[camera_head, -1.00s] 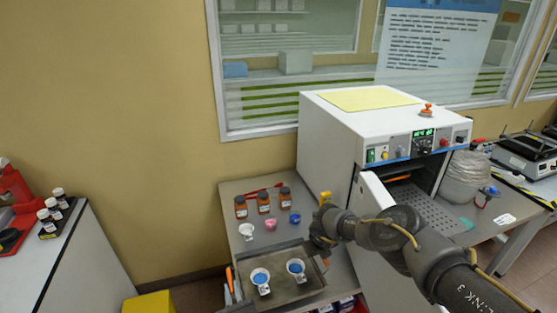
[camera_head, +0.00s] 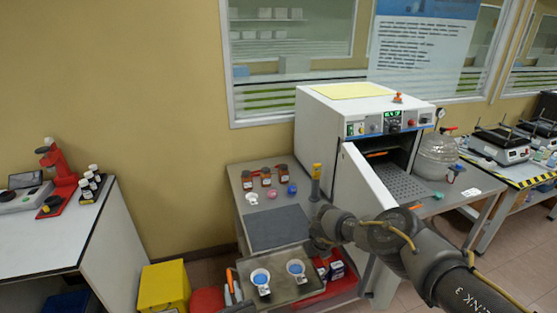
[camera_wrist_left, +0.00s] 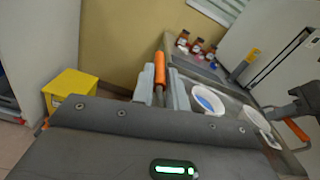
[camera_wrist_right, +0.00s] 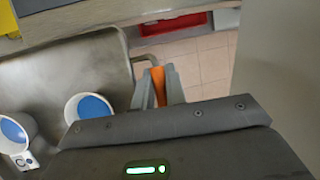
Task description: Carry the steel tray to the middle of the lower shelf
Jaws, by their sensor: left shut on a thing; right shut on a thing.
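The steel tray (camera_head: 288,293) hangs in front of the bench, held between my two grippers. It carries two white cups with blue contents, the left cup (camera_head: 260,279) and the right cup (camera_head: 296,268), both upright. My left gripper (camera_head: 233,290) is shut on the tray's left orange handle, which also shows in the left wrist view (camera_wrist_left: 160,66). My right gripper (camera_wrist_right: 158,90) is shut on the right orange handle, seen in the right wrist view beside the tray (camera_wrist_right: 62,72). In the head view my right arm hides that handle.
A dark mat (camera_head: 278,229) lies bare on the bench, with brown bottles (camera_head: 266,177) behind it. The white oven (camera_head: 350,115) stands open, its door (camera_head: 369,178) swung outward. Red items (camera_head: 334,268) sit beneath the bench. A yellow bin (camera_head: 164,287) stands left.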

